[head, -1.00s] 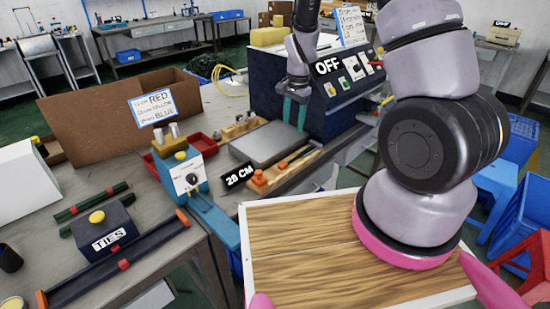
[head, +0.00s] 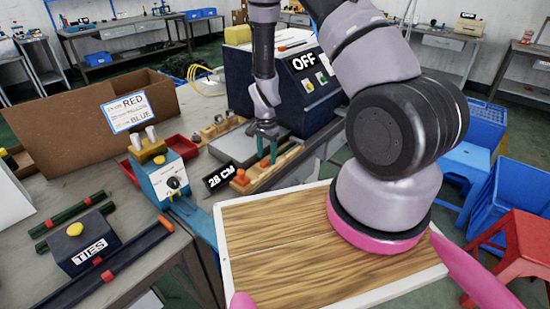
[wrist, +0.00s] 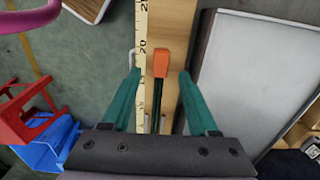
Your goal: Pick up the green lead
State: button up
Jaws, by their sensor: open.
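My gripper (head: 266,148) is open, with its two teal fingers pointing down over the wooden measuring board (head: 278,170) beside the 28 CM sign (head: 218,176). In the wrist view, my gripper (wrist: 160,80) has its fingers apart on either side of a thin, dark greenish strand (wrist: 155,112). An orange block (wrist: 161,63) stands at the strand's far end, between the fingertips. This strand may be the green lead; its colour is hard to tell. Its near end is hidden behind the gripper body. Nothing is visibly held.
A ruler strip (wrist: 141,40) runs along the board. A grey plate (wrist: 250,65) lies close to the right finger. The machine marked OFF (head: 290,85) stands behind the gripper. A blue device (head: 165,175) and a TIES box (head: 85,243) are to the left.

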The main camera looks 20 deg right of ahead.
jog(key=shift+f, duration=0.7)
grip_shut()
jog(key=shift+r, duration=0.1)
